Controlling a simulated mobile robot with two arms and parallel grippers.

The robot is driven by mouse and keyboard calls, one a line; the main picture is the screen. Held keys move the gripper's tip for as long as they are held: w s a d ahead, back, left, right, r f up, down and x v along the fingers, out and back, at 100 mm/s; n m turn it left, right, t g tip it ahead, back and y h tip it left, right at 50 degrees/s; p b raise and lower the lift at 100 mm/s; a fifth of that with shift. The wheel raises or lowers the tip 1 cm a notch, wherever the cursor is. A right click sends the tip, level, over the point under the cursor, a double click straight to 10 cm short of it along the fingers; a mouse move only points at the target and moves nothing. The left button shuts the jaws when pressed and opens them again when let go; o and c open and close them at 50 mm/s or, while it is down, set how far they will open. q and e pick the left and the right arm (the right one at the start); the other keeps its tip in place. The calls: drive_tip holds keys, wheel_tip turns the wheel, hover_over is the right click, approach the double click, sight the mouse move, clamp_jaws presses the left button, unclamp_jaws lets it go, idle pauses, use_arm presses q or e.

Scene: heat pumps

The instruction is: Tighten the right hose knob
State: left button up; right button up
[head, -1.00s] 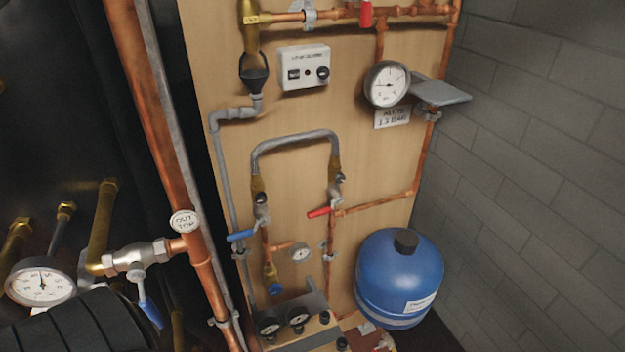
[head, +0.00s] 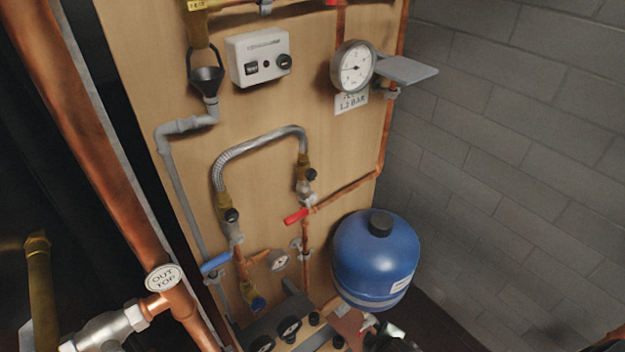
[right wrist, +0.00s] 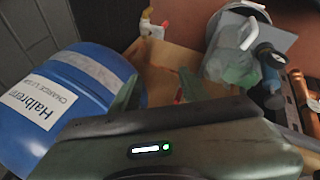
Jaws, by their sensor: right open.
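The grey braided hose (head: 262,140) arches between two brass valve fittings on the wooden board. The right hose knob (head: 311,174) is small and black, on the fitting at the hose's right end. A similar left knob (head: 231,214) sits at the other end. No gripper is at either knob. My right gripper (right wrist: 158,90) is open in the right wrist view, its greenish fingers apart beside the blue tank, with nothing seen held between them. The knob cannot be made out in that view. My left gripper is not in view.
The blue tank (head: 375,255) stands right of the board, below the knob; it also shows in the right wrist view (right wrist: 75,100). A red lever (head: 297,216) is just below the knob. A gauge (head: 353,67) and grey shelf (head: 407,69) are above. A clear container (right wrist: 232,55) is near my right gripper.

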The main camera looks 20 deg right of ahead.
sight(314, 176)
drive_tip(key=w+r+n+t, duration=0.3)
drive_tip(key=r+n, duration=0.1)
drive_tip(key=r, duration=1)
drive_tip(key=w+r+n+t, duration=0.3)
drive_tip(key=w+r, duration=0.1)
drive_tip(key=r, duration=1)
drive_tip(key=w+a+r+n+t+y, duration=0.35)
drive_tip(key=r+n, duration=0.35)
drive_tip(key=n, duration=0.5)
drive_tip(key=w+a+r+n+t+y, duration=0.25)
drive_tip(key=r+n+y, duration=0.35)
drive_tip(key=n, duration=0.6)
drive_tip(key=shift+g+h, duration=0.5)
drive_tip(key=shift+h, duration=0.25)
drive_tip(key=p+x, duration=0.2)
drive_tip(key=x, duration=0.1)
drive_tip(key=p+x, duration=0.1)
drive_tip(key=x, duration=0.1)
drive_tip(key=shift+w+a+r, duration=0.15)
drive_tip(key=shift+a+r, duration=0.15)
drive_tip(key=shift+r, duration=0.05)
drive_tip(key=shift+w+a+f, duration=0.15)
drive_tip(key=shift+w+a, duration=0.15)
drive_tip(key=shift+w, duration=0.35)
clamp_jaws()
